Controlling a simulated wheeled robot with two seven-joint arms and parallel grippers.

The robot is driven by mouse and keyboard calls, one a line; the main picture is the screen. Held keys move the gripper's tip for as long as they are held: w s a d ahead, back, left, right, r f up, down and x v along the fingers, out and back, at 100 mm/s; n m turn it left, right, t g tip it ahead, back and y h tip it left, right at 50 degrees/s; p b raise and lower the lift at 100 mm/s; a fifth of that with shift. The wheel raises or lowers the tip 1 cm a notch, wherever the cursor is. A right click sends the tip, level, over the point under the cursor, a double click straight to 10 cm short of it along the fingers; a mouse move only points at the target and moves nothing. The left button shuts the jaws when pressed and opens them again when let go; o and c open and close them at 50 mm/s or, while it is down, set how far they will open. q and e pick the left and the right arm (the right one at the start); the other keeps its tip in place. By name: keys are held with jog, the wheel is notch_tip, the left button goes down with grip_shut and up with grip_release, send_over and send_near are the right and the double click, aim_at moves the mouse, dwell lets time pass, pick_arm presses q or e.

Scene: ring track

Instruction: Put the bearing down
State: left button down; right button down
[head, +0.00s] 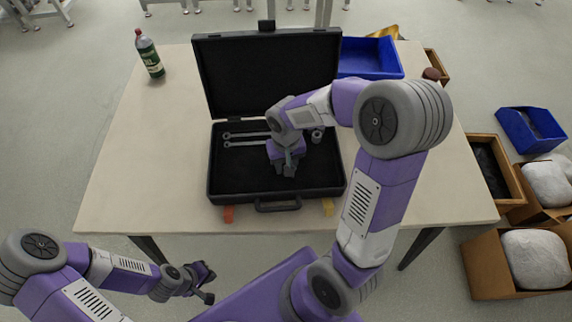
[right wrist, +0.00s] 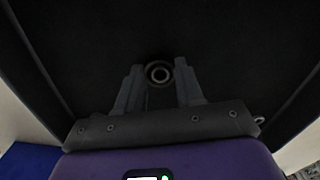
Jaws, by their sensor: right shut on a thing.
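The bearing (right wrist: 158,73) is a small metal ring between the fingertips of my right gripper (right wrist: 159,82) in the right wrist view. In the head view my right gripper (head: 288,171) points down inside the open black case (head: 222,187), over the front middle of its dark floor. The bearing is hidden there by the fingers, and I cannot tell whether it touches the floor. My left gripper (head: 207,284) is open and empty, low in front of the table.
Two wrenches (head: 243,143) lie in the case on the left. A small metal part (head: 317,134) lies at its right. The raised lid (head: 250,75) stands behind. A green bottle (head: 149,54) and a blue bin (head: 370,58) are on the table (head: 130,165).

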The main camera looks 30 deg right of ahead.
jog(key=shift+f, duration=0.2)
jog(key=c, duration=0.7)
grip_release()
jog(key=shift+r, duration=0.2)
jog(key=shift+r, duration=0.3)
notch_tip(320, 180, up, 12)
jog(key=p, duration=0.4)
jog(key=shift+f, duration=0.2)
